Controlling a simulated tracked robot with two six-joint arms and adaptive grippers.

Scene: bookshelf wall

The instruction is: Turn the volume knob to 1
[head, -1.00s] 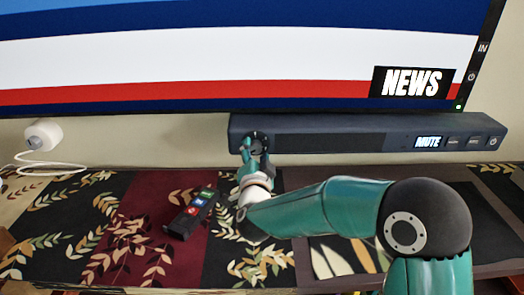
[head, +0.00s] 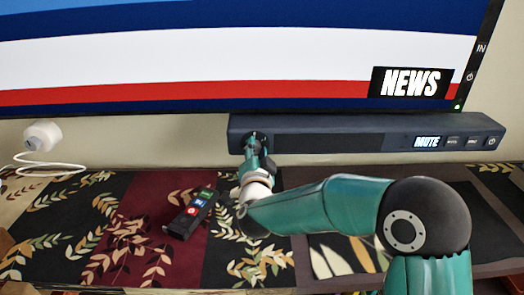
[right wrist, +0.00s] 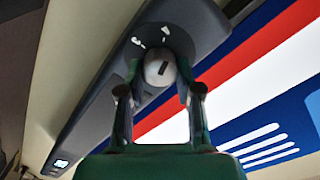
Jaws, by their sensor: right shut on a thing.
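The volume knob (right wrist: 160,70) is a round grey knob with a dark slot mark, on the left end of the dark soundbar (head: 340,143). White marks show around it in the right wrist view. My right gripper (head: 253,141) is at the knob, with a finger on each side of it, shut on it; it also shows in the right wrist view (right wrist: 158,80). In the head view the gripper mostly hides the knob. The soundbar display (head: 427,142) reads MUTE. My left gripper is not in view.
A TV (head: 240,60) showing NEWS is just above the soundbar. A dark remote (head: 188,216) with coloured buttons lies on the patterned cabinet top (head: 80,225). A white device (head: 43,136) with a cable is at the left wall.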

